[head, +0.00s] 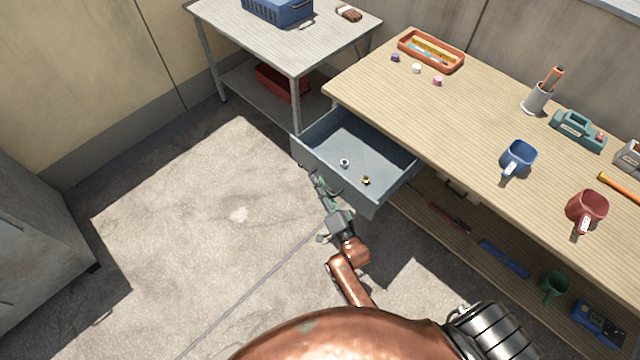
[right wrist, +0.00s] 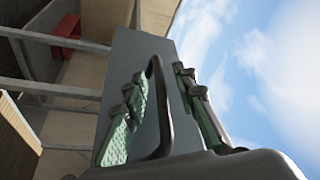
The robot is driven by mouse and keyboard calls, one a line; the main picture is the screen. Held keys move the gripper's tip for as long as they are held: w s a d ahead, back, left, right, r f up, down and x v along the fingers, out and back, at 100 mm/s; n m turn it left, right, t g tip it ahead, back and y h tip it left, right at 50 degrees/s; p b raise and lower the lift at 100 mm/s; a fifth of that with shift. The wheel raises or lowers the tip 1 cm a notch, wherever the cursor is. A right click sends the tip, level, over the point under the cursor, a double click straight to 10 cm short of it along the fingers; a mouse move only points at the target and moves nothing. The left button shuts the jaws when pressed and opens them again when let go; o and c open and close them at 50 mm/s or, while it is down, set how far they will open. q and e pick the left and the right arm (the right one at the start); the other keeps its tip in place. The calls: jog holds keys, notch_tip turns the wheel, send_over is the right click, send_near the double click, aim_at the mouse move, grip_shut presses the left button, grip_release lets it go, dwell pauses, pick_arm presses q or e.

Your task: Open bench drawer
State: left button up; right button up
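The bench drawer (head: 375,147) is grey-blue and stands pulled well out from under the left end of the wooden workbench (head: 465,125). Two small nut-like pieces lie in it, one silvery and one yellowish. My right gripper (head: 321,186) is at the outside of the drawer's front. In the right wrist view its green-padded fingers (right wrist: 165,110) stand apart on either side of the dark drawer handle (right wrist: 161,100), with gaps showing between fingers and handle. The grey drawer front (right wrist: 140,65) is behind them. My left gripper is not in view.
A grey metal table (head: 300,45) with a blue crate (head: 277,10) stands left of the bench. A blue mug (head: 518,158), a red mug (head: 587,208) and tools are on the bench. A grey cabinet (head: 40,250) stands at left. The concrete floor between is clear.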

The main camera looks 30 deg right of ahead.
jog(key=v, duration=1.2)
jog(key=shift+f, duration=0.1)
